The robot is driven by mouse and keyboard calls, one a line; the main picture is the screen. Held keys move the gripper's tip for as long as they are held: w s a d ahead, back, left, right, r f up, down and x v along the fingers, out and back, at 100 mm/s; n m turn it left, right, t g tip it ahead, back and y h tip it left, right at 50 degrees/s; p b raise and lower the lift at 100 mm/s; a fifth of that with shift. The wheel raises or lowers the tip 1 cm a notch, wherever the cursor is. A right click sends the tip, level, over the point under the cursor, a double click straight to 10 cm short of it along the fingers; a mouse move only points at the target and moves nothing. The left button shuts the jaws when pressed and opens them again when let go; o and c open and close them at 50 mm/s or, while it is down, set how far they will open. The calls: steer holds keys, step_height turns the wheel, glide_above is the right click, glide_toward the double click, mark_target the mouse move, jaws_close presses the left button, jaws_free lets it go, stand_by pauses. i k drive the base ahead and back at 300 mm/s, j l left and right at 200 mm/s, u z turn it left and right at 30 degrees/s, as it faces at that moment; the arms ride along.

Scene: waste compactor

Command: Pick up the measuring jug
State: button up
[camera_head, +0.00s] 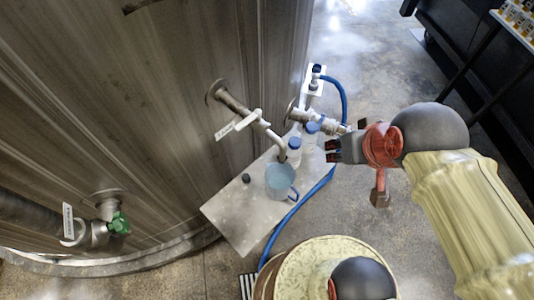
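The measuring jug (280,181) is a translucent bluish cup with a handle on its right side. It stands upright on a light grey metal plate (240,222) beside the large tank. My gripper (333,150) is to the right of and beyond the jug in the picture, apart from it, with its dark fingers pointing left. The fingers are small and dark here, so I cannot tell whether they are open or shut. The jug is not in the gripper.
A metal pipe (262,126) from the tank wall (130,110) reaches over the plate. A blue hose (283,224) runs along the plate's right side. Open floor (375,75) lies behind.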

mark_target(279, 179)
steer(key=u, duration=0.45)
steer(key=k+j+u, duration=0.25)
steer(key=u, duration=0.15)
steer(key=k+j+u, duration=0.2)
steer(key=u, duration=0.15)
steer(key=j, duration=0.1)
